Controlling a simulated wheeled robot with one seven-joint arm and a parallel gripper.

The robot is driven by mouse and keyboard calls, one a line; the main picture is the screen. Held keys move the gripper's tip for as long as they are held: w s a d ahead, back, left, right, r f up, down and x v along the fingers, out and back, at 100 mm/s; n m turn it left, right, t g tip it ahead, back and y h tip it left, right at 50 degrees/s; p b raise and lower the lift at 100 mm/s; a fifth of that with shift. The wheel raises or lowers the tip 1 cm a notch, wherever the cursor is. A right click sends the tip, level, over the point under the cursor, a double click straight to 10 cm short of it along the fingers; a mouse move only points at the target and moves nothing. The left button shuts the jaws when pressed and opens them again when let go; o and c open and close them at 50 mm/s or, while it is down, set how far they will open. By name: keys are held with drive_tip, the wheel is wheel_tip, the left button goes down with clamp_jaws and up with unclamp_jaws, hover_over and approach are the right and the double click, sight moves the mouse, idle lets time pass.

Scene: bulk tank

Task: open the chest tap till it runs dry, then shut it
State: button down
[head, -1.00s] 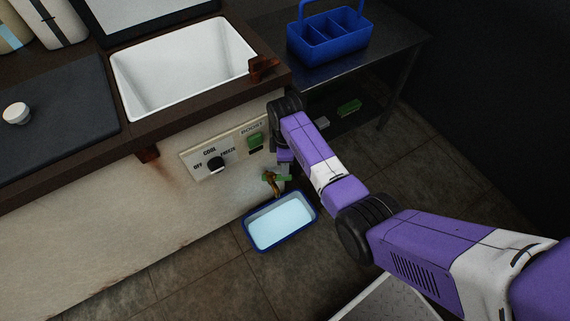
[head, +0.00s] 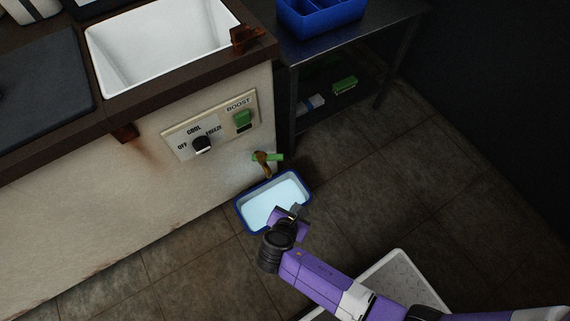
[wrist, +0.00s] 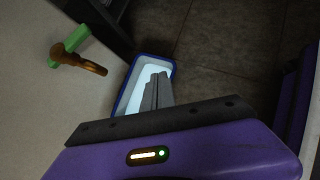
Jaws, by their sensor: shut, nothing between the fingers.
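The chest tap (head: 262,163) is a brass spout with a green handle, low on the front of the pale chest (head: 90,190). In the wrist view the tap (wrist: 82,60) is at upper left, with its green handle lying crosswise to the spout. No stream shows under the spout. A blue-rimmed tray (head: 240,216) holding pale liquid stands on the floor below it. My gripper (head: 297,211) is shut and empty, over the near side of the tray and apart from the tap. Its fingers (wrist: 157,92) overlap the tray in the wrist view.
A control panel (head: 222,116) with a black knob and a green switch is above the tap. A metal table (head: 345,48) with a blue caddy (head: 318,22) stands to the right. A pale textured tray (head: 408,278) is at lower right. The floor to the right is clear.

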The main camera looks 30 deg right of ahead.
drive_tip(key=w+a+r+n+t, duration=0.2)
drive_tip(key=a+r+n+t, duration=0.2)
drive_tip(key=n+t+b, duration=0.1)
drive_tip(key=n+b, duration=0.1)
drive_tip(key=b, duration=0.3)
approach(277, 160)
wheel_tip(277, 160, down, 4)
drive_tip(key=w+d, duration=0.1)
drive_tip(key=shift+y, duration=0.3)
drive_tip(key=w, duration=0.1)
drive_tip(key=w+d, duration=0.2)
drive_tip(key=shift+w+d+r, duration=0.1)
drive_tip(key=shift+w+r, duration=0.2)
drive_tip(key=shift+r, duration=0.05)
drive_tip(key=shift+d+r+p, duration=0.1)
drive_tip(key=shift+r+p, duration=0.05)
drive_tip(key=shift+p, duration=0.15)
